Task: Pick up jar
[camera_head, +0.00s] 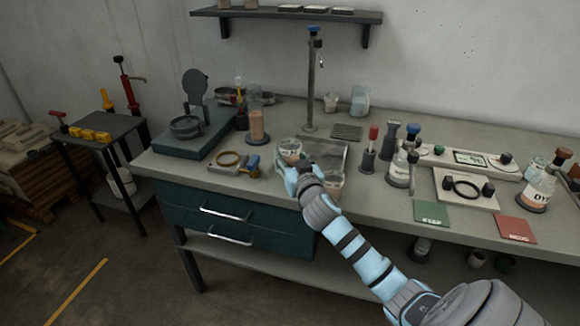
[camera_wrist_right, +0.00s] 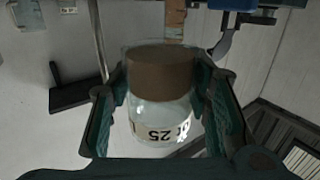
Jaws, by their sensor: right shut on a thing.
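A small clear glass jar (camera_head: 290,147) with brown contents is in the grip of my right gripper (camera_head: 289,165), above or on the middle of the bench. In the right wrist view, the jar (camera_wrist_right: 163,118) sits between the two fingers of the right gripper (camera_wrist_right: 165,85), which touch its sides. A printed label with "25" reads upside down there, beside a brown band. I cannot tell whether its base touches the bench. My left gripper is not in view.
The grey bench (camera_head: 390,220) holds a tap (camera_head: 311,80) behind the jar and a blue-handled tool (camera_head: 253,166) to its left. A red-topped holder (camera_head: 371,150) and a bottle (camera_head: 399,170) stand at right. Green (camera_head: 431,213) and red (camera_head: 516,229) mats lie near the front edge.

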